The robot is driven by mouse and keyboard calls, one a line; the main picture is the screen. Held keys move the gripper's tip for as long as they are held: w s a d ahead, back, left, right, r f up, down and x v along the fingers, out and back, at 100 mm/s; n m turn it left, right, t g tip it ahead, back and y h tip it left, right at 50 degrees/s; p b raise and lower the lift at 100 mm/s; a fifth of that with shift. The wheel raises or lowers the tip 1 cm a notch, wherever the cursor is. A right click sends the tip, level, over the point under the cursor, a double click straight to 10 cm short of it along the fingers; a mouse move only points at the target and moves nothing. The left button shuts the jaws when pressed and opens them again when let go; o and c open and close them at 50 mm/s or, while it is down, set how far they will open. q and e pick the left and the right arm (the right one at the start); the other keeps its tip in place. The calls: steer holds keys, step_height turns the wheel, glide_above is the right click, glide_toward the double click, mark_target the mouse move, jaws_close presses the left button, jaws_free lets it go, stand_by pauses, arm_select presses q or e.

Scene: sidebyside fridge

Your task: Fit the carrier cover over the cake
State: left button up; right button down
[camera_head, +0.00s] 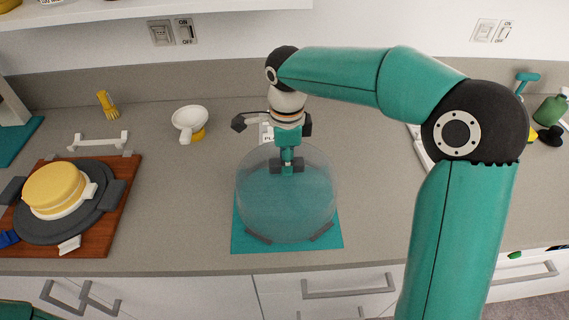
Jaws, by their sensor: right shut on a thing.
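The carrier cover (285,205) is a clear dome in the middle of the head view, standing over a teal mat (240,238). My right gripper (287,166) comes down from above and is shut on the top of the cover; the grip itself is small and partly hidden. I cannot tell whether the cover's rim touches the mat. The yellow round cake (54,188) sits uncovered at the far left, on a dark grey round base (88,217) with side lugs. The base lies on a wooden board (120,215). My left gripper is out of view.
A white cup-like vessel (189,122), a white bar-shaped piece (98,139) and a yellow brush-like item (106,104) stand behind. The counter (175,205) between board and mat is clear. A shelf (150,10) hangs at the upper left. Bottles (552,110) stand far right.

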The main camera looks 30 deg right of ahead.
step_height(320, 180, up, 20)
steer(key=p, duration=0.2)
steer(key=shift+f, duration=0.25)
steer(key=c, duration=1.6)
jaws_free()
steer(key=shift+c, duration=0.2)
jaws_close()
